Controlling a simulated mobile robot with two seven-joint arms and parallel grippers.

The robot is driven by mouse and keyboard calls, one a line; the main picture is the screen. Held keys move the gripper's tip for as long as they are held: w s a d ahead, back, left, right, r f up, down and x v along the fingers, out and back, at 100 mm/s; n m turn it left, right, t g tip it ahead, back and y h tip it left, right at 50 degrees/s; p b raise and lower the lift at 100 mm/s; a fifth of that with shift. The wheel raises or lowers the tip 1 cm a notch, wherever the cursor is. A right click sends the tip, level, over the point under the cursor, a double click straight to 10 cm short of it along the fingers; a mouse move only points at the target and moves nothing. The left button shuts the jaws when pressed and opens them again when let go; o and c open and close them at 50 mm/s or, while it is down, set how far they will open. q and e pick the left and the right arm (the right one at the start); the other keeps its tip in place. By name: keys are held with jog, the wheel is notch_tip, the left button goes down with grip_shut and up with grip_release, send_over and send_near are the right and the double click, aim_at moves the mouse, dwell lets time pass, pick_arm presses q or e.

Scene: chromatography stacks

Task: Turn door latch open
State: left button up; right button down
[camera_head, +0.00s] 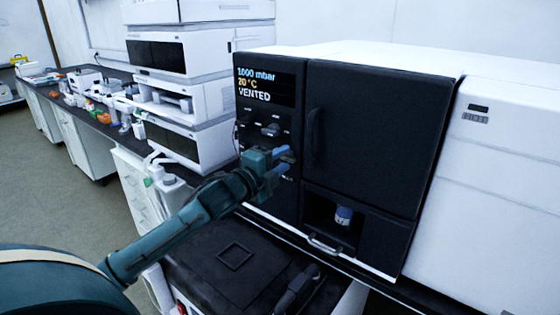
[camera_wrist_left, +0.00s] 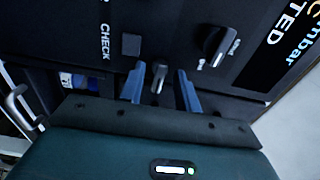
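The black control panel (camera_head: 268,110) of a white-topped oven reads 1000 mbar, 20 °C, VENTED. My left gripper (camera_head: 284,163) is at the lower part of this panel, left of the closed black door (camera_head: 375,140). In the left wrist view, a small grey lever-like knob (camera_wrist_left: 159,77) stands between the two blue fingertips of my left gripper (camera_wrist_left: 160,88). The fingers are apart, with a gap on each side of it. Its label is hidden, so I cannot tell for sure that it is the door latch. My right gripper is not in view.
Another knob (camera_wrist_left: 214,44) and a square CHECK button (camera_wrist_left: 131,44) are near the fingers. A vertical door handle (camera_head: 314,137) is to the right. A blue-and-white jar (camera_head: 343,215) sits in a niche under the door. White stacked instruments (camera_head: 185,100) stand at left.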

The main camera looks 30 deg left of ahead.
pick_arm(q)
jog(key=shift+c, duration=0.2)
grip_shut()
